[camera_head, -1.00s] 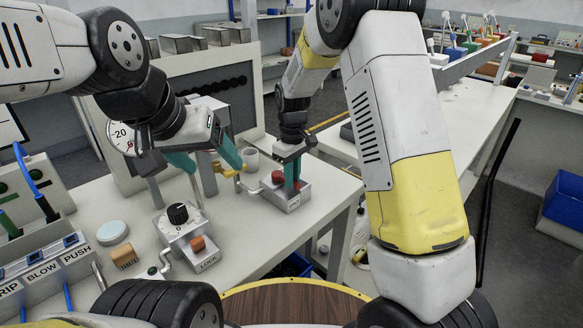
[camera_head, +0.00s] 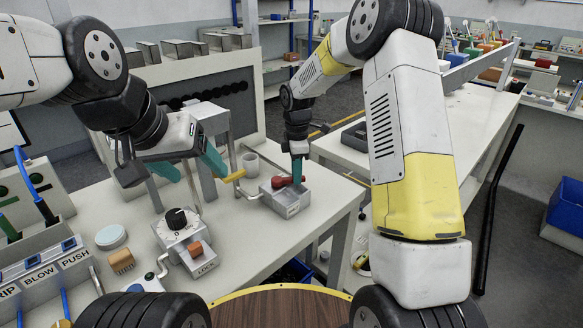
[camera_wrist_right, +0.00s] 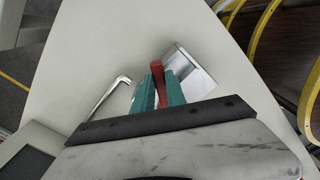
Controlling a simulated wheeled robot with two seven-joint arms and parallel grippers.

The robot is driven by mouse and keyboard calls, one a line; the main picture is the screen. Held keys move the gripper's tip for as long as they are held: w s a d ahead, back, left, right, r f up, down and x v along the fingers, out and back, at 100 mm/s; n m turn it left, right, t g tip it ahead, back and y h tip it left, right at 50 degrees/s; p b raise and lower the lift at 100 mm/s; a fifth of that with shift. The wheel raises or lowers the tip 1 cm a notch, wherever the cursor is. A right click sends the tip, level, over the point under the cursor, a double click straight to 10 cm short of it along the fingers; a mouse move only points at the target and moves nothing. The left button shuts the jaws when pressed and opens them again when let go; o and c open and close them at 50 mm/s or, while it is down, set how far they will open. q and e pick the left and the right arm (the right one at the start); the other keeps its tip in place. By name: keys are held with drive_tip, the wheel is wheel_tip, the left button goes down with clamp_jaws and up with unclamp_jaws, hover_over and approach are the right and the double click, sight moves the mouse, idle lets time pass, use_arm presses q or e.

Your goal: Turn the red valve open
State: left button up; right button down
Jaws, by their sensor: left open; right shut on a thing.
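The red valve handle (camera_head: 282,182) sits on a small grey metal box (camera_head: 291,204) near the table's right edge. My right gripper (camera_head: 298,177) comes down from above onto it. In the right wrist view, the red handle (camera_wrist_right: 157,70) lies between the teal fingers (camera_wrist_right: 158,92), which are shut on it. The far end of the handle sticks out past the fingertips, over the box top (camera_wrist_right: 188,70). My left gripper (camera_head: 190,171) is open and empty, its teal fingers spread, above the table to the left of the valve.
A bent metal pipe (camera_wrist_right: 108,98) leads towards the box. A box with a black dial (camera_head: 177,218) is nearer me. The table's right edge is close to the valve.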

drive_tip(key=w+n, duration=0.1)
drive_tip(key=n, duration=0.1)
drive_tip(key=w+n, duration=0.1)
drive_tip(key=n, duration=0.1)
drive_tip(key=shift+w+a, duration=0.2)
drive_tip(key=shift+a, duration=0.1)
drive_tip(key=shift+w+a+r+n, duration=0.1)
drive_tip(key=shift+w+a+n, duration=0.15)
drive_tip(key=shift+n, duration=0.5)
drive_tip(key=shift+w+a+n, duration=0.15)
drive_tip(key=shift+w+n, duration=0.15)
drive_tip(key=shift+n, duration=0.45)
drive_tip(key=c, duration=1.4)
unclamp_jaws()
drive_tip(key=shift+o, duration=0.2)
wheel_tip(320, 180, up, 8)
